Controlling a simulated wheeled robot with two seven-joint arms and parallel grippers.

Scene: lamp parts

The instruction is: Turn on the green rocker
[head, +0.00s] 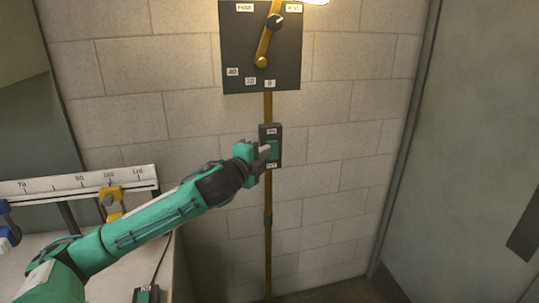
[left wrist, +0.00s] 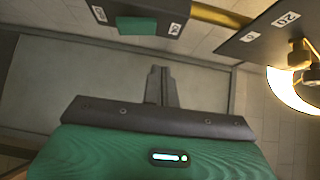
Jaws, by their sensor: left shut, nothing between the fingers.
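The green rocker (head: 273,151) sits in a dark switch box (head: 271,131) on a thin brass pole against the block wall. White labels are above and below it. My left gripper (head: 265,150) is shut and empty, with its fingertips right at the rocker and covering part of it. In the left wrist view the rocker (left wrist: 137,26) shows at the top, beyond the shut fingertips (left wrist: 160,70). I cannot tell whether they touch it, or which way the rocker is tilted. My right gripper is not in view.
A dark panel (head: 238,55) with a brass lever (head: 268,42) and black knob is above the switch. A lit lamp (left wrist: 310,88) glows near it. A white scale rail (head: 70,186) with blue and yellow clamps stands at left. A grey door (head: 470,150) is at right.

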